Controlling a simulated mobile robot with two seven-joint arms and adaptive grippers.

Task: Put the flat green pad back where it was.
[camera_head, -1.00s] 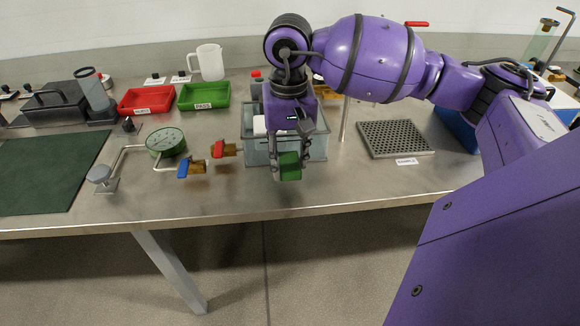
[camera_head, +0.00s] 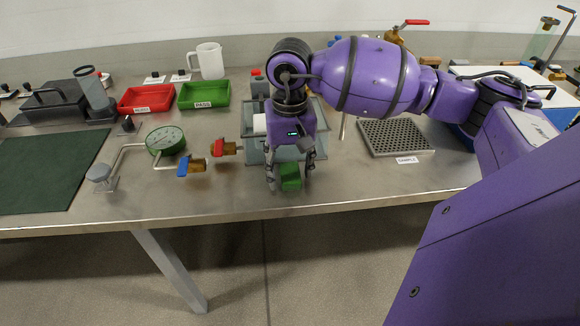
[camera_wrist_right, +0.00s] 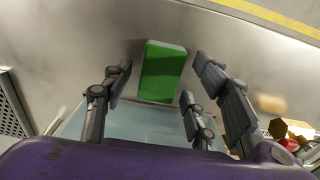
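The green pad (camera_head: 290,177) is a small bright green block between the grey bin and the table's front edge. It appears to rest on the steel table. My right gripper (camera_head: 290,172) reaches down over it with its fingers spread. In the right wrist view the pad (camera_wrist_right: 163,70) lies between the fingertips of the right gripper (camera_wrist_right: 162,72), with a gap on each side. The grey bin (camera_head: 255,153) stands just behind, partly hidden by the gripper. My left gripper is not in view.
A perforated plate (camera_head: 395,136) lies to the right. Red (camera_head: 147,98) and green (camera_head: 204,95) trays sit behind; a dark green mat (camera_head: 45,170) lies far left. The front right table strip is clear.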

